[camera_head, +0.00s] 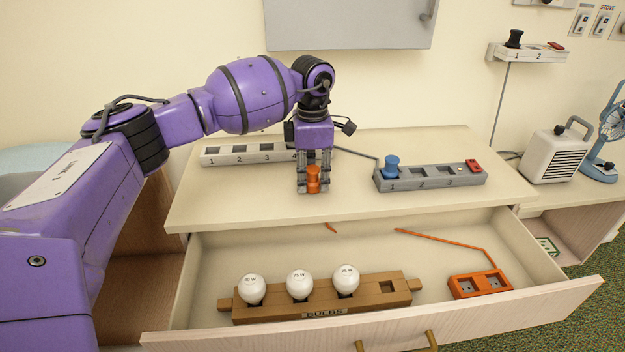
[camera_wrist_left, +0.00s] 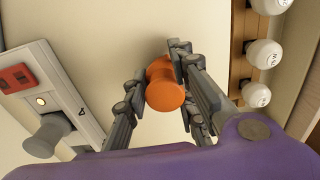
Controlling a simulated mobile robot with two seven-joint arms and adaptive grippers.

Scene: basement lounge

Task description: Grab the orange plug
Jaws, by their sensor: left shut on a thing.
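The orange plug (camera_head: 313,176) is between the fingers of my left gripper (camera_head: 313,172), just above the cabinet top near its front edge. In the left wrist view the orange plug (camera_wrist_left: 164,86) sits between the two grey fingers of the left gripper (camera_wrist_left: 155,90), which are shut on it. Whether the plug still touches the surface cannot be told. My right gripper is not in view.
A grey power strip (camera_head: 430,177) with a blue plug (camera_head: 391,167) lies to the right. A white numbered strip (camera_head: 245,154) lies behind the gripper. The open drawer (camera_head: 400,330) below holds a wooden bulb rack (camera_head: 390,292) and an orange socket block (camera_head: 480,284).

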